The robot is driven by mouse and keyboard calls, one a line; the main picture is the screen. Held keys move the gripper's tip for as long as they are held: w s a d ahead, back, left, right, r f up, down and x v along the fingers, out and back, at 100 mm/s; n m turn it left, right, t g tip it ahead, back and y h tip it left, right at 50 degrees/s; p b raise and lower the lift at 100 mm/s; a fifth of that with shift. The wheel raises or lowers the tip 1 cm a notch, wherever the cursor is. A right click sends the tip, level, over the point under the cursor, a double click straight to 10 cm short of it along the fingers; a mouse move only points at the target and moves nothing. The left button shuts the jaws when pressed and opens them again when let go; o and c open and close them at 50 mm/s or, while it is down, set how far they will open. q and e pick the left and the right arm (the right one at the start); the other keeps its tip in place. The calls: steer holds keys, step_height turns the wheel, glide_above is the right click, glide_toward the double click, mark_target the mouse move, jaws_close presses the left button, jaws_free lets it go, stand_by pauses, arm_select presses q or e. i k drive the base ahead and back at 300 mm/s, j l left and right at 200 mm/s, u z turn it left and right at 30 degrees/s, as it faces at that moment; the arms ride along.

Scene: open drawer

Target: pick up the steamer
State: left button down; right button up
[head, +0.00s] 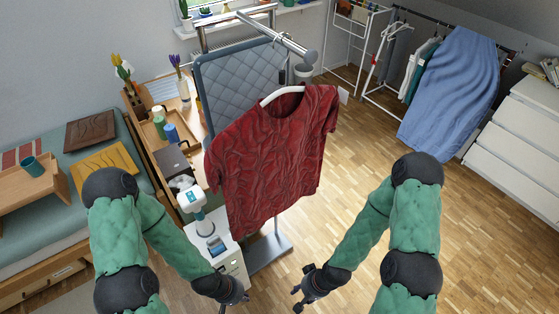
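The white steamer (190,197) is at the centre left, beside the wooden shelf unit and left of the hanging red shirt (270,150). Below it stands a white box-shaped unit (236,266) with a blue panel on top; I cannot tell how the two connect. My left gripper (236,300) is low in the view, in front of the white unit and apart from the steamer; its finger opening is unclear. My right gripper (301,291) is further right above the floor, fingers spread and empty.
A quilted blue board (240,88) stands behind the shirt on a metal stand (268,254). Bottles (171,133) and a dark box (173,161) sit on the wooden unit (143,140). A bed (60,215) is at the left. The wooden floor (350,150) right of the shirt is clear.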

mark_target(204, 226)
steer(key=j+z, duration=0.25)
steer(key=i+j+z, duration=0.1)
steer(key=j+z, duration=0.15)
steer(key=j, duration=0.25)
steer(key=k+j+z, duration=0.15)
steer(key=j+z, duration=0.2)
steer(key=k+j+z, duration=0.15)
steer(key=j+z, duration=0.2)
steer(key=k+j+z, duration=0.35)
steer(key=j+z, duration=0.25)
steer(key=j, duration=0.4)
steer(key=i, duration=0.05)
